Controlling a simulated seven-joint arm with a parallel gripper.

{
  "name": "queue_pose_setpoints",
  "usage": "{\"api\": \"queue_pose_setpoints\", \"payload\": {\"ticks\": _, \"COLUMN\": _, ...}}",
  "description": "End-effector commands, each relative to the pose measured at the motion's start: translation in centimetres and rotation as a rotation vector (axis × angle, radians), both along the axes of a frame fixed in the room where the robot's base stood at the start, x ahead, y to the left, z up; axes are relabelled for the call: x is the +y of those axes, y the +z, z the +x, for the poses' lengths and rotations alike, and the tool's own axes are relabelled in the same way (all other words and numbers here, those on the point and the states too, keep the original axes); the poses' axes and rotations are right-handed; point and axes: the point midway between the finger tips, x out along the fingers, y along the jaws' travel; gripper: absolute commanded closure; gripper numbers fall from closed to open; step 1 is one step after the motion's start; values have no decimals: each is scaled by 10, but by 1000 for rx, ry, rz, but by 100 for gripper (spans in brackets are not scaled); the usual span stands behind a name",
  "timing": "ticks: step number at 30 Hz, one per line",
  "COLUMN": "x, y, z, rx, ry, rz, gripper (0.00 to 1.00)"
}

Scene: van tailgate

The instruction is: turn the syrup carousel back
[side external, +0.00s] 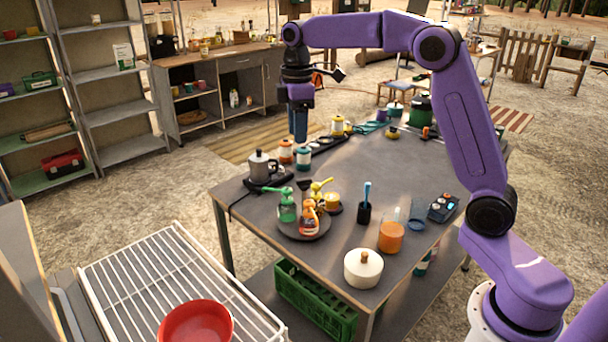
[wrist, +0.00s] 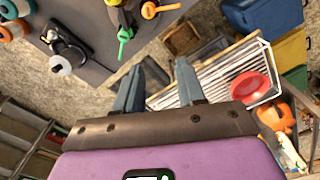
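The syrup carousel (side external: 290,231) is a round dark turntable on the grey table, left of its middle in the side external view. It bears pump bottles: a green one (side external: 287,208), an orange one (side external: 308,217) and one with a yellow pump (side external: 320,187). In the wrist view a green nozzle (wrist: 124,38) and an orange nozzle (wrist: 155,9) show at the top edge; most of the carousel is out of frame. My gripper (side external: 299,138) hangs pointing down above the table's far left side, beyond the carousel. Its fingers (wrist: 158,80) are apart and empty.
Several canisters line the far edge.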

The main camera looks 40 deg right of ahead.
Motion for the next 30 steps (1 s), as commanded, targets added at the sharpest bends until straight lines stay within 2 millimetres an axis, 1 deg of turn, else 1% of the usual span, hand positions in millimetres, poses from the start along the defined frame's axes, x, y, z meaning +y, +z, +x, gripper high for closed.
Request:
{"api": "queue_pose_setpoints", "payload": {"ticks": 1, "x": -15, "y": 0, "z": 14, "rx": 1, "ry": -8, "rz": 0, "gripper": 61}}
{"api": "queue_pose_setpoints", "payload": {"ticks": 3, "x": -32, "y": 2, "z": 27, "rx": 1, "ry": -10, "rz": 0, "gripper": 61}}
{"api": "queue_pose_setpoints", "payload": {"ticks": 6, "x": -51, "y": 3, "z": 38, "rx": 2, "ry": -10, "rz": 0, "gripper": 61}}
{"api": "queue_pose_setpoints", "payload": {"ticks": 9, "x": -62, "y": 3, "z": 43, "rx": 4, "ry": -9, "rz": 0, "gripper": 61}}
{"api": "queue_pose_setpoints", "payload": {"ticks": 13, "x": -66, "y": -1, "z": 45, "rx": 5, "ry": -8, "rz": -1, "gripper": 61}}
{"api": "queue_pose_setpoints", "payload": {"ticks": 17, "x": -66, "y": -15, "z": 44, "rx": 6, "ry": -8, "rz": -1, "gripper": 61}}
{"api": "queue_pose_setpoints", "payload": {"ticks": 30, "x": -65, "y": -97, "z": 44, "rx": 7, "ry": -9, "rz": -1, "gripper": 61}}
